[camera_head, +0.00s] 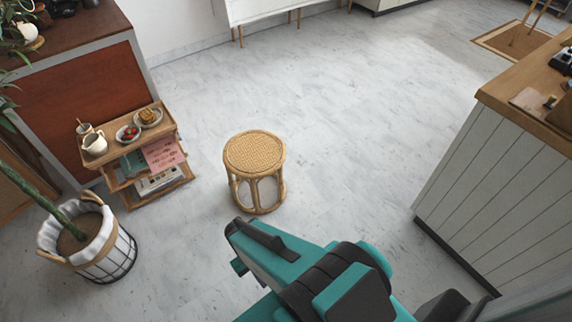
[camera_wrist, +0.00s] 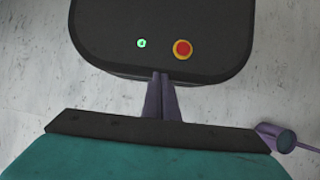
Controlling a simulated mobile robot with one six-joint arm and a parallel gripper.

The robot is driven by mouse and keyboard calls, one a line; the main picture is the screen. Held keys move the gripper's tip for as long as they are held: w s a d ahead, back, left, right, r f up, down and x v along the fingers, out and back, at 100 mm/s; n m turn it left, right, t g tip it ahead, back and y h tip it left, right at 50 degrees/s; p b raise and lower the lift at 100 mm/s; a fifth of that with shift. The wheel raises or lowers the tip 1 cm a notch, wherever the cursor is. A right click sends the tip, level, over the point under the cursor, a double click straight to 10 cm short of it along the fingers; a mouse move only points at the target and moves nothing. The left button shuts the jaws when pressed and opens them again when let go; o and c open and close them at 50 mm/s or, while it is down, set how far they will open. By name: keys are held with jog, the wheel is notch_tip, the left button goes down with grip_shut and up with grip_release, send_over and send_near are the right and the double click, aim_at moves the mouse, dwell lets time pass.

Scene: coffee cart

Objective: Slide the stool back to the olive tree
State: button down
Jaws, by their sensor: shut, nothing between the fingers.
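The round rattan stool (camera_head: 254,168) stands upright on the open floor near the middle of the head view, with a woven seat and curved cane legs. The olive tree (camera_head: 42,208) is at the lower left; its trunk leans out of a white-lined wire basket (camera_head: 108,257) and its crown is outside the picture. A stretch of bare floor separates stool and basket. My teal arm is in front of the stool, apart from it in the picture. In the wrist view my gripper (camera_wrist: 161,98) is shut and empty, above my own dark base; the stool does not show there.
A small wooden side table (camera_head: 127,139) with a jug, plates and magazines stands between the basket and the stool, farther back. A panelled counter (camera_head: 500,190) bounds the right side. The pale floor (camera_head: 330,130) around and behind the stool is clear.

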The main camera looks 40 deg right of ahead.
jog(key=shift+w+a, duration=0.1)
jog(key=shift+w, duration=0.25)
jog(key=shift+w+f, duration=0.1)
